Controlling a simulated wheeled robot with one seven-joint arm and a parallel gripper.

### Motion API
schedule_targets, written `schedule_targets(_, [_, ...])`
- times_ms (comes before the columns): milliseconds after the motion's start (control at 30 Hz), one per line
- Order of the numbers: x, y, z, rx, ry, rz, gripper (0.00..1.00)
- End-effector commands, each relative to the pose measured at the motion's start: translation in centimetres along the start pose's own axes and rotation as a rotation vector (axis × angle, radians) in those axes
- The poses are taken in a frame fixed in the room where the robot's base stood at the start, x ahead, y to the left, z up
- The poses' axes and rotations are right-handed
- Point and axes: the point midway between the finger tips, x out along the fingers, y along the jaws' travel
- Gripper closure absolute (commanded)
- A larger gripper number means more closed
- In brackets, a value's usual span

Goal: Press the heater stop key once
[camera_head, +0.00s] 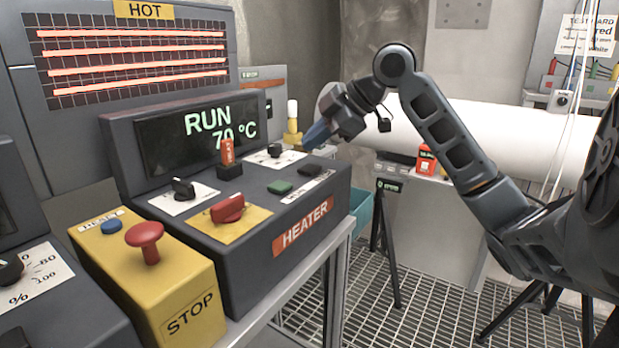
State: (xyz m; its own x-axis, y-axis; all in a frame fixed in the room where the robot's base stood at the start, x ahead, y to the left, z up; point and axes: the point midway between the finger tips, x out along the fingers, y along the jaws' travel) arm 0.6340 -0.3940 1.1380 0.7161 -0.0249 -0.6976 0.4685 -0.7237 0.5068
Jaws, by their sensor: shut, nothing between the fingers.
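The heater console (232,280) has a display (205,128) reading RUN and 70 °C. On its right top are a green key (280,187) and a dark key (309,170), beside a white label strip too small to read. I cannot read which is the stop key. The console also carries a red rotary switch (228,209) on a yellow plate, black knobs (184,188) and an orange-red lever (227,152). My gripper (308,144) is shut and empty, beyond the two keys at the console's far right end. It appears apart from the keys.
A yellow box (185,318) marked STOP, with a red mushroom button (146,242) and blue button (111,227), stands left of the console. A HOT heater panel (130,60) glows behind. A white pipe (480,135) runs behind my arm. Open grating floor lies right.

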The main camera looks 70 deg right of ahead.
Motion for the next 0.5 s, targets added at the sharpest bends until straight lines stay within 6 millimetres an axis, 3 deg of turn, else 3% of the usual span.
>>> schedule_targets(133, [1.45, -1.02, 0.9, -0.001, 0.003, 0.0, 1.0])
schedule_targets(500, [1.58, -1.11, 1.04, -0.001, 0.002, 0.0, 1.0])
